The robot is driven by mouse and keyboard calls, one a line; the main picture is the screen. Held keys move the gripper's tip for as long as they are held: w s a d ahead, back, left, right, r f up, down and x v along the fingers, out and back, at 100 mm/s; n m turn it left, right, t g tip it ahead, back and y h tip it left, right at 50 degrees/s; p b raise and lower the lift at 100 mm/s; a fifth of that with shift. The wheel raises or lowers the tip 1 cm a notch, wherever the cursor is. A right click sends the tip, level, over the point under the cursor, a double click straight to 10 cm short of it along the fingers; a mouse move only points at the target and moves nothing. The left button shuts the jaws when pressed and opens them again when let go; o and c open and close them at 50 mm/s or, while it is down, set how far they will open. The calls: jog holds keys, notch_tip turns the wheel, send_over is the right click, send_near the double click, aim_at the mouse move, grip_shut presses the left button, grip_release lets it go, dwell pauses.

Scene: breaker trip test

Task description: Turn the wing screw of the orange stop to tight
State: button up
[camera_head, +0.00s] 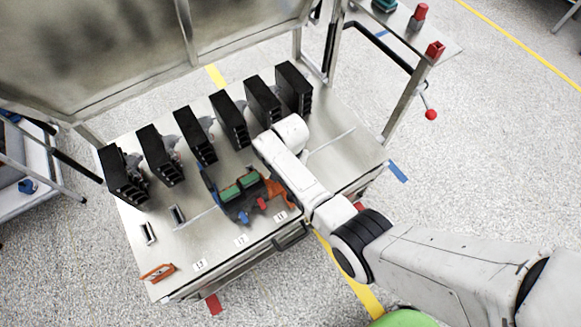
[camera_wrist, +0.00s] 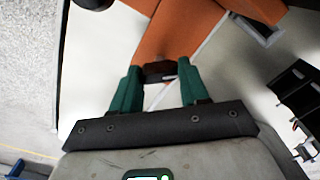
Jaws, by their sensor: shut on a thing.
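The orange stop (camera_wrist: 182,28) fills the upper middle of the wrist view, lying on the pale tabletop. A small dark wing screw (camera_wrist: 154,69) sits at its near end. My gripper (camera_wrist: 160,76) has green fingers on both sides of the screw and is shut on it. In the head view an orange part (camera_head: 277,191) shows beside my arm, partly hidden by it. The screw's tightness cannot be told.
A row of black breaker modules (camera_head: 229,119) stands along the back of the table (camera_head: 190,245). Another orange piece (camera_head: 157,272) lies at the front left corner. The front left tabletop is mostly clear.

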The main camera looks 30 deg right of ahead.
jog(key=m, duration=0.4)
jog(key=shift+m, duration=2.2)
jog(key=o, duration=1.1)
jog(key=shift+c, duration=0.2)
notch_tip(320, 180, up, 11)
jog(key=p, duration=0.2)
jog(key=shift+f, duration=0.15)
